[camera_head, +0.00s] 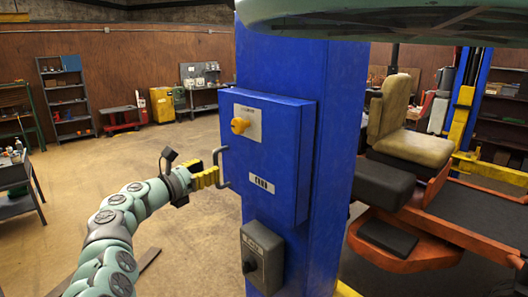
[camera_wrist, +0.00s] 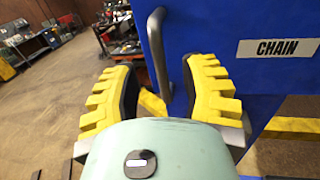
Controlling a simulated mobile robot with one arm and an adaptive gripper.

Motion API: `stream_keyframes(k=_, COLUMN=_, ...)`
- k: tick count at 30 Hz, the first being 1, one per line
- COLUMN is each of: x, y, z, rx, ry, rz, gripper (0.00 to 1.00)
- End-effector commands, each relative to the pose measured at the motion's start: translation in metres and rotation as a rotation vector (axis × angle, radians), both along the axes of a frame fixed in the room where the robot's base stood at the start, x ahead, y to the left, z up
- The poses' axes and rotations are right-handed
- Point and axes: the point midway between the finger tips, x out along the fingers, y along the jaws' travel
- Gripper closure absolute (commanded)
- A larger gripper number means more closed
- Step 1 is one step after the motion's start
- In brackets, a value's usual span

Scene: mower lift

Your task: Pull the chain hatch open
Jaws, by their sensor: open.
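The chain hatch (camera_head: 262,160) is a blue panel on the side of a thick blue column (camera_head: 338,130), and it looks closed. In the wrist view, a "CHAIN" label (camera_wrist: 287,48) sits on the blue face, right of the upright handle (camera_wrist: 158,50). My gripper (camera_head: 208,178) has yellow ribbed fingers and is just left of the handle. In the wrist view, my open gripper (camera_wrist: 160,75) has the handle showing between its fingers, nearer the right one; contact cannot be told.
A grey switch box (camera_head: 262,257) is mounted below the hatch. An orange mower with a tan seat (camera_head: 412,135) stands right of the column. Shelves (camera_head: 66,97) and a yellow cabinet (camera_head: 162,104) line the far wall. The floor left of the column is largely clear.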

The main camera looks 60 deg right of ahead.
Motion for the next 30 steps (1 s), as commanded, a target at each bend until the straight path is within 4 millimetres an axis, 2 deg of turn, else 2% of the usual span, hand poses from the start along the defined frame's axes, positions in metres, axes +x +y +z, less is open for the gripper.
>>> stream_keyframes(k=6, x=-0.005, y=-0.022, z=-0.002, rx=0.005, ry=0.000, rz=-0.011, gripper=0.57)
stream_keyframes(k=12, x=-0.004, y=-0.035, z=-0.001, rx=0.004, ry=0.000, rz=-0.006, gripper=0.57)
stream_keyframes(k=25, x=-0.003, y=-0.040, z=-0.002, rx=0.004, ry=0.005, rz=-0.002, gripper=0.57)
stream_keyframes(k=26, x=-0.003, y=-0.040, z=-0.002, rx=0.004, ry=0.005, rz=-0.002, gripper=0.51)
stream_keyframes(k=30, x=-0.003, y=-0.040, z=-0.002, rx=0.004, ry=0.005, rz=-0.001, gripper=0.66)
